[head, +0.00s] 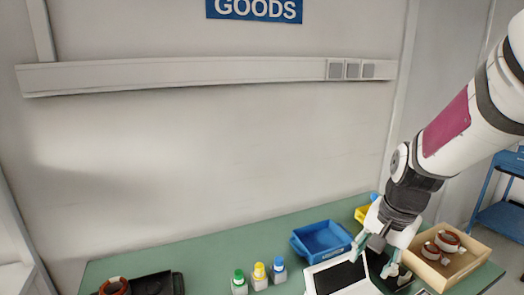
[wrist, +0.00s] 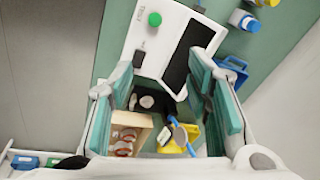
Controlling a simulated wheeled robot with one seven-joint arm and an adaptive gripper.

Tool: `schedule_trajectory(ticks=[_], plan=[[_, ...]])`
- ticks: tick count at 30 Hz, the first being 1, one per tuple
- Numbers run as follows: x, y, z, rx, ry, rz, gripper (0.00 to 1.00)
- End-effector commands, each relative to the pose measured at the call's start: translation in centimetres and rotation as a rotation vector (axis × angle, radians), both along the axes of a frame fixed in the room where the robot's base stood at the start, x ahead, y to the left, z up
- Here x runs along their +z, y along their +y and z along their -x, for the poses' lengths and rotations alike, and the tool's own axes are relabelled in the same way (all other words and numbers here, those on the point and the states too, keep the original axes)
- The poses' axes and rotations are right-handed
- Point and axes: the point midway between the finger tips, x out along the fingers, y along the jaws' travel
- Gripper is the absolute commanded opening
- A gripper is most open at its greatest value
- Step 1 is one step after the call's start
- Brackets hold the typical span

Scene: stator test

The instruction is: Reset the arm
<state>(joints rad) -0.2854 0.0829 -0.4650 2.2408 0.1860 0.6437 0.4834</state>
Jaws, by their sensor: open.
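My gripper (head: 376,262) hangs over the right part of the green table (head: 213,257) in the head view, with its fingers pointing down. In the wrist view my gripper (wrist: 165,95) has its two teal finger pads wide apart, with nothing between them. Below it is a white test device (head: 338,280) with a dark panel; it also shows in the wrist view (wrist: 151,45), with a green button on it. My gripper partly hides the device and the black item beside it.
A blue bin (head: 322,240) stands behind the device. A wooden box (head: 474,254) with copper-brown stators is at the right. Bottles with green, yellow and blue caps (head: 259,275) stand left of the device. A black tray (head: 152,284) is at far left. The air above the table's left is free.

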Motion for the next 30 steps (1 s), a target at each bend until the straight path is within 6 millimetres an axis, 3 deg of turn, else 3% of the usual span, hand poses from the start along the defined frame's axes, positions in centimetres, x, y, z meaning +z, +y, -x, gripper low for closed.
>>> schedule_trajectory(ticks=[1,6,15,22,30], plan=[[1.6,0.6,1.0,0.047,-0.027,-0.012,0.45],[5.7,2.3,4.6,0.233,-0.098,-0.01,0.45],[11.0,4.0,12.0,0.545,-0.223,0.12,0.45],[12.4,4.5,16.3,0.702,-0.268,0.257,0.45],[12.6,4.5,17.5,0.748,-0.273,0.308,0.45]])
